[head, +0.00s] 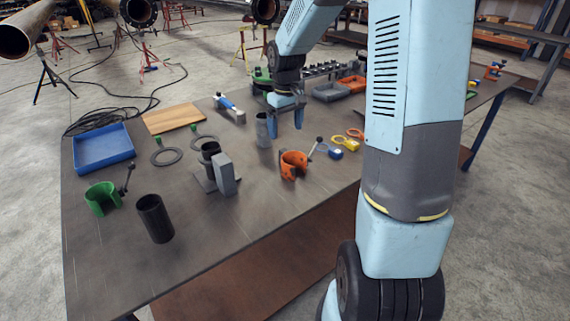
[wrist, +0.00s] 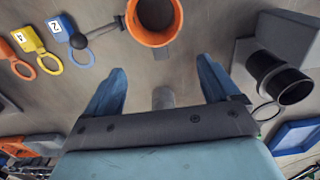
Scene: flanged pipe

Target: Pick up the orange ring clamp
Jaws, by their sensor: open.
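The orange ring clamp (head: 291,170) stands on the table near its front edge, with a black-knobbed handle leaning up to its right. In the wrist view the clamp (wrist: 153,38) shows at the top centre, beyond my fingertips and apart from them. My gripper (head: 286,120) is above the table, behind the clamp and beside the grey cylinder. In the wrist view my gripper (wrist: 160,75) has its two blue fingers spread wide with nothing held between them.
The grey cylinder (head: 263,130) stands close to my gripper. A block with a dark pipe (head: 224,174) is left of the clamp. Yellow and blue tags (head: 345,143) lie to its right. A green clamp (head: 102,198), dark tube (head: 154,218) and blue tray (head: 103,149) are farther left.

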